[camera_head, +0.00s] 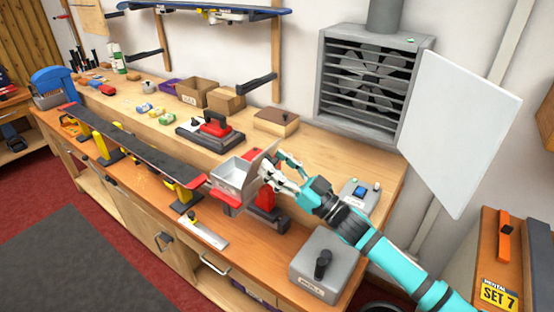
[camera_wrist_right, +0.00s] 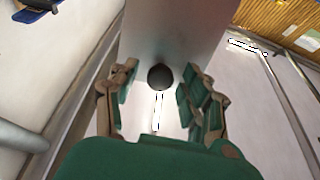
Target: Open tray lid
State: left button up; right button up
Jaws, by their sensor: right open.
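A grey metal tray (camera_head: 231,174) stands on a red and black stand at the bench's front, by the near end of the long board. Its lid (camera_head: 262,160) stands tilted up on the tray's right side. My right gripper (camera_head: 273,172) is at the lid, reaching in from the right. In the right wrist view a metal panel, apparently the lid (camera_wrist_right: 165,35), lies ahead with a dark round knob (camera_wrist_right: 160,77). The open fingers of the right gripper (camera_wrist_right: 157,95) stand either side of the knob; contact cannot be told. My left gripper is not in view.
A grey box with a black knob (camera_head: 312,272) stands at the bench's near right end. A small device with a blue button (camera_head: 358,194) sits behind my right arm. A red-handled tool (camera_head: 211,130) and a wooden box (camera_head: 276,122) stand behind the tray.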

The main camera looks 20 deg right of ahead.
grip_shut()
dwell(0.4)
jog(key=shift+w+r, duration=0.1)
